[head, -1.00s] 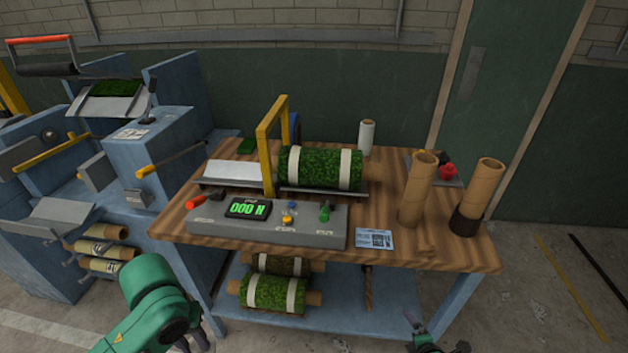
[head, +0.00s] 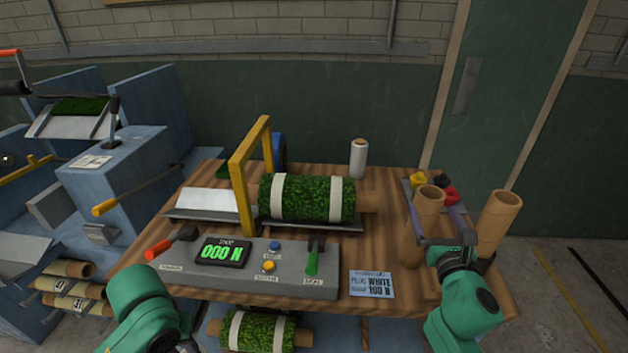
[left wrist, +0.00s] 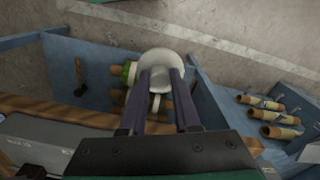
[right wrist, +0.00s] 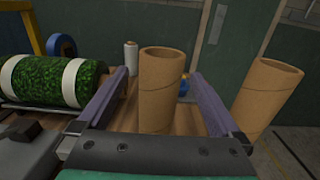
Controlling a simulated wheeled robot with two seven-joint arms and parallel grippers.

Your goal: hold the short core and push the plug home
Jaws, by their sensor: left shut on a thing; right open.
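Two open brown cardboard tubes stand upright at the bench's right end, a left core (head: 427,210) and a right core (head: 496,222). I cannot tell for sure which is the short one. My right gripper (right wrist: 158,78) is open, with one finger on each side of the left core (right wrist: 162,95), and a gap shows on both sides. My left gripper (left wrist: 162,88) is shut on a white rounded plug (left wrist: 163,60), held low in front of the bench; in the head view its fingers are mostly hidden at the bottom edge.
The wooden bench (head: 385,240) carries a grey console (head: 220,275) reading 000 N, a green turf roll (head: 306,197) beside a yellow frame (head: 240,180), a white film roll (head: 358,158) and a printed card (head: 371,284). A blue machine (head: 60,180) stands left.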

